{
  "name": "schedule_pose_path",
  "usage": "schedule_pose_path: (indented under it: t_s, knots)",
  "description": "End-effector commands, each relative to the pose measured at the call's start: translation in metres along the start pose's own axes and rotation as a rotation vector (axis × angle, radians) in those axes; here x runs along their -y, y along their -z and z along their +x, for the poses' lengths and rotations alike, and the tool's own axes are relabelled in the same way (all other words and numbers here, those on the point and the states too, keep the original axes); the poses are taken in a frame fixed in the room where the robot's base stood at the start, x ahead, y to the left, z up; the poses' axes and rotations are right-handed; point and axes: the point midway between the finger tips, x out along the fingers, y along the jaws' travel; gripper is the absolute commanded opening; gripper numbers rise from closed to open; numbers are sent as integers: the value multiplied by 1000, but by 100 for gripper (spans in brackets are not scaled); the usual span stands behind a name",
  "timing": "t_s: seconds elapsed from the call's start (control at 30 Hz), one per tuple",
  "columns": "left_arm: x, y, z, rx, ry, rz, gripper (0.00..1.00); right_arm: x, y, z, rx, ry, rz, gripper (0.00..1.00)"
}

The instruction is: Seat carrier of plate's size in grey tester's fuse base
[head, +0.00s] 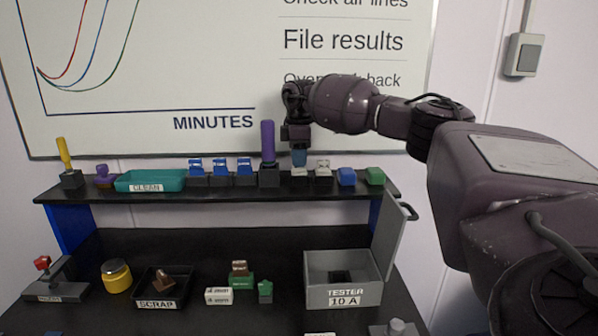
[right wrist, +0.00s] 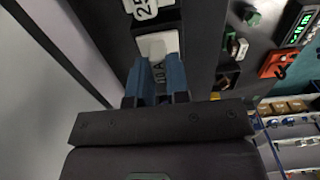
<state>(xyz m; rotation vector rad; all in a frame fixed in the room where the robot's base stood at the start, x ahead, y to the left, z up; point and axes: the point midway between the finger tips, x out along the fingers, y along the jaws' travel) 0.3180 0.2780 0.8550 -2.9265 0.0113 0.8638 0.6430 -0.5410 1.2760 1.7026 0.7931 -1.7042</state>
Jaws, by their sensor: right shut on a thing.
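The grey tester (head: 343,296) is an open-topped box on the lower bench at the right, with a plate (head: 344,301) reading "10 A". A dark fuse base (head: 340,276) shows inside it. My right gripper (head: 299,160) points down at the upper shelf, its blue fingers shut on a white carrier (head: 299,173). In the right wrist view the white carrier (right wrist: 158,45) sits between the fingertips, its label partly hidden, with "A" readable. It appears still at its shelf place. A second white carrier (head: 322,169) stands just right; its label in the right wrist view starts with "25". My left gripper is out of view.
Blue carriers (head: 221,170), a purple post (head: 267,142) and a teal CLEAN tray (head: 150,181) stand on the shelf. Blue and green blocks (head: 375,176) are at its right end. The tester's grey door (head: 391,232) stands open. A SCRAP tray (head: 165,290) is below.

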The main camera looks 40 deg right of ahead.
Motion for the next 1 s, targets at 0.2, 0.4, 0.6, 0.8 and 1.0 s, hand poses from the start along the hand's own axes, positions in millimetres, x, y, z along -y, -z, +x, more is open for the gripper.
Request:
schedule_pose_path:
  t_s: [0.2,0.4,0.6,0.8,1.0]
  knots:
    - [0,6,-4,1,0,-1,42,0,0,-14,-2,-2,0,0]
    - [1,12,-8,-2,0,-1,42,0,0,-24,-1,-1,1,0]
    - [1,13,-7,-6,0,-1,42,0,0,-35,-1,-2,0,0]
    - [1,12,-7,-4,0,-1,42,0,0,-46,-1,-1,1,0]
    - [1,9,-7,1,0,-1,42,0,0,-48,0,0,1,0]
